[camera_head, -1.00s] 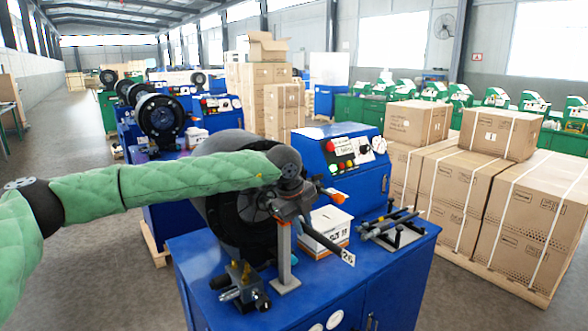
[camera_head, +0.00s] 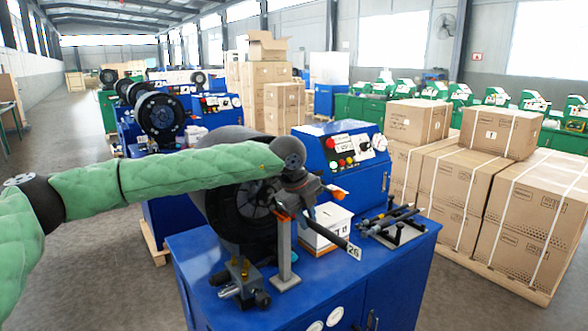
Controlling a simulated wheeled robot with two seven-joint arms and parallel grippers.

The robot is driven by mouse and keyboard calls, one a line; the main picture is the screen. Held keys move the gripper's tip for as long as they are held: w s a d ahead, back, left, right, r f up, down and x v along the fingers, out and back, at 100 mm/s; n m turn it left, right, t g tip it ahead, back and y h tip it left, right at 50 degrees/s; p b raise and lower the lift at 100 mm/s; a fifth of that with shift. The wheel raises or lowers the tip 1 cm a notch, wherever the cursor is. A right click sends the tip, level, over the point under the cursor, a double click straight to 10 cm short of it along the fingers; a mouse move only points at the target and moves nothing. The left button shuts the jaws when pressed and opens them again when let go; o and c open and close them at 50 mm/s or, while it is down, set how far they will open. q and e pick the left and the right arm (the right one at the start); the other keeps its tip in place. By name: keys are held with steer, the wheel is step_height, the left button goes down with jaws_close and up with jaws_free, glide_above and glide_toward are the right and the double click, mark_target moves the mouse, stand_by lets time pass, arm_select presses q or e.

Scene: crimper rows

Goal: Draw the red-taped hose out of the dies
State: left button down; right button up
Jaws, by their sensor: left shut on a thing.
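My left gripper (camera_head: 310,204) reaches in from the left, in front of the crimper's dark round head (camera_head: 224,215). It is shut on a dark hose (camera_head: 330,240), which slants down to the right and ends near a white tag marked 26 (camera_head: 354,252). The hose passes in front of a small white carton. I cannot clearly make out red tape on it. My gripper and wrist hide much of the die opening, so I cannot tell whether the hose's far end is inside the dies. My right gripper is not in view.
The blue bench (camera_head: 330,285) carries a grey post (camera_head: 284,255) under the gripper, a brass-and-black fitting (camera_head: 243,285), the white carton (camera_head: 320,238) and a rack with dark rods (camera_head: 394,226). A blue control box (camera_head: 340,155) stands behind. Strapped cartons (camera_head: 470,190) stand at the right.

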mark_target(307, 219)
arm_select(q)
steer(key=shift+r+b, duration=0.35)
steer(key=shift+r, duration=2.6)
